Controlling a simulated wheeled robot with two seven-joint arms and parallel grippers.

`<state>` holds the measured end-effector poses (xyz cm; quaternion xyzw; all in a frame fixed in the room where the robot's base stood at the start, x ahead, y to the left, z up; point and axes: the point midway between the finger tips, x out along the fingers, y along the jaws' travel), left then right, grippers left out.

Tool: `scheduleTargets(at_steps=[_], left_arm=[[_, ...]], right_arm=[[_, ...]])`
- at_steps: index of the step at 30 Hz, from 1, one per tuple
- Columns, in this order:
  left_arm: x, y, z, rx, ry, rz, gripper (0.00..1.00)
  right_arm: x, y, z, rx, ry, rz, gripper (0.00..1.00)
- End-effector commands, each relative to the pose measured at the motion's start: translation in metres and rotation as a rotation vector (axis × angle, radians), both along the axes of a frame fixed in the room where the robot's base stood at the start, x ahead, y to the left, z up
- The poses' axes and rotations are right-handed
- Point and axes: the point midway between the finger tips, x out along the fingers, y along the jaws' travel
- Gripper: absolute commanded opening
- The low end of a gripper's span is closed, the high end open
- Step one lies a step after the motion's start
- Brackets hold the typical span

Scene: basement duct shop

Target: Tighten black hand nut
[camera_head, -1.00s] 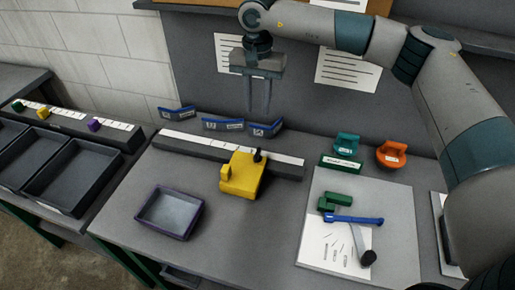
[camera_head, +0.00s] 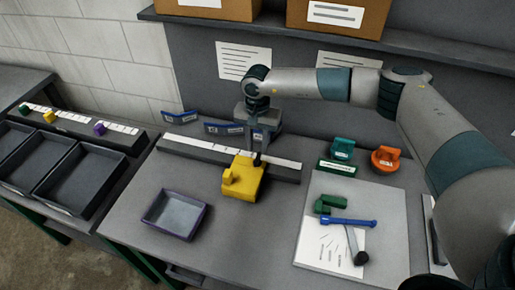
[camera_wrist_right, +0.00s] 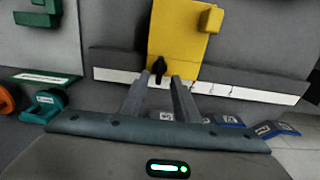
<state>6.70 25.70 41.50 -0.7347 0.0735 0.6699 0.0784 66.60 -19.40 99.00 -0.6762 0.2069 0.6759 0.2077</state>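The black hand nut (camera_head: 257,159) stands at the back edge of the yellow block (camera_head: 243,182), which sits against the grey rail (camera_head: 205,150) on the bench. In the right wrist view the nut (camera_wrist_right: 159,66) shows just beyond and between the fingertips, in front of the yellow block (camera_wrist_right: 178,40). My right gripper (camera_head: 262,148) points down over the rail behind the nut. Its two fingers (camera_wrist_right: 160,78) are apart with nothing clearly gripped. Whether a finger touches the nut cannot be told. My left gripper is not in view.
Blue labelled clips (camera_head: 223,128) stand behind the rail. A purple-rimmed tray (camera_head: 174,214) lies front left. Green and blue tools lie on a board (camera_head: 388,228) at right, with teal (camera_head: 343,148) and orange (camera_head: 386,158) pieces behind. A shelf with boxes (camera_head: 338,16) hangs above.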

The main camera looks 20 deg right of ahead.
Motion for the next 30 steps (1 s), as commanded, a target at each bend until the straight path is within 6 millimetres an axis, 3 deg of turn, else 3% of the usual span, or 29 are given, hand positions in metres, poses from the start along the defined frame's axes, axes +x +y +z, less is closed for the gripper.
scheduleTargets(at_steps=[9, 20, 21, 24, 30], left_arm=[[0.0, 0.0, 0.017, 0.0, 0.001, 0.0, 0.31], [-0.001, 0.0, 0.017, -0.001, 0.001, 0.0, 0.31], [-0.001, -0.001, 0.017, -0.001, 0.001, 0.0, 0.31], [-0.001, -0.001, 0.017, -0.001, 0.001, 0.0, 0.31], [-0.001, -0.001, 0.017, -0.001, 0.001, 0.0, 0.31]], right_arm=[[-0.001, 0.0, -0.035, -0.001, 0.002, 0.0, 0.28], [0.0, 0.0, -0.04, 0.0, 0.0, 0.0, 0.28], [0.0, 0.0, -0.04, 0.0, 0.0, 0.0, 0.26], [0.0, 0.0, -0.04, -0.001, 0.001, 0.0, 0.02], [0.0, 0.0, -0.04, 0.0, 0.0, 0.0, 0.0]])
